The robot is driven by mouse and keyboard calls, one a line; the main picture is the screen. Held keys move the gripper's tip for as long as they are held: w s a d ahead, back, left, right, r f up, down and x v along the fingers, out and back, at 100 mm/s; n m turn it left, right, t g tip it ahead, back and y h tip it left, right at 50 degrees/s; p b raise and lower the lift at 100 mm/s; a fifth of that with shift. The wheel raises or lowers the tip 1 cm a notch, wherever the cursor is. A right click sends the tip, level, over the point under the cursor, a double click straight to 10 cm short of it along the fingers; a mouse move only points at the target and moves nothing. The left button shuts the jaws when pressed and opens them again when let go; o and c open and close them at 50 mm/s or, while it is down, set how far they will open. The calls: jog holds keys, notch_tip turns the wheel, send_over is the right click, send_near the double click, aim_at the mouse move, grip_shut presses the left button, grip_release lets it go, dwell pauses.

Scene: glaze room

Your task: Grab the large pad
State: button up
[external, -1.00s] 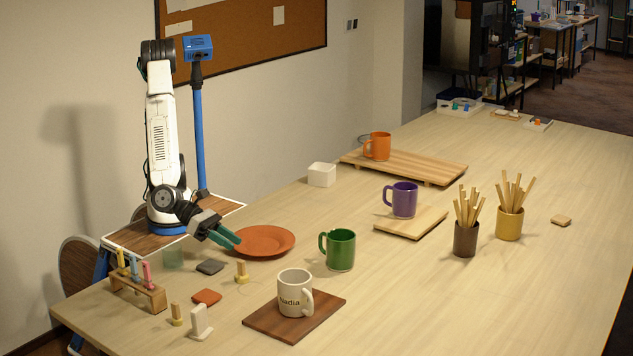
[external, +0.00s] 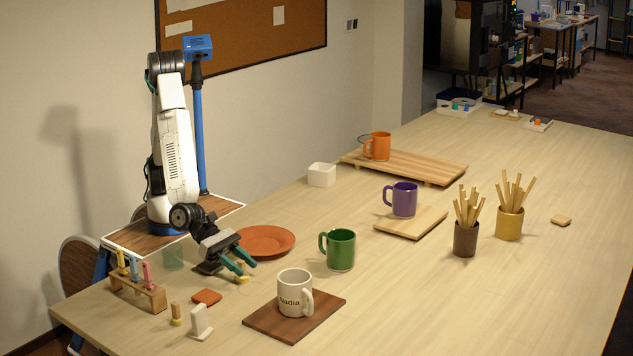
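Two flat pads lie on the near left part of the table. One is dark grey (external: 204,269), partly hidden by my gripper; the other is orange-red (external: 206,297), just in front of it. They look similar in size, so I cannot tell which is the large one. My gripper (external: 247,271) is low over the table with its teal fingers apart and nothing visibly held. It points right and down, beside a small wooden-handled piece (external: 241,279) that its fingers partly cover.
A terracotta plate (external: 266,240) is just behind my gripper. A green mug (external: 340,249) and a white mug (external: 295,293) on a brown board stand to the right. A wooden rack (external: 138,289), a small peg (external: 176,315) and a white upright piece (external: 200,322) are nearer.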

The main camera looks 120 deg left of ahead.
jog(key=shift+c, duration=0.4)
grip_shut()
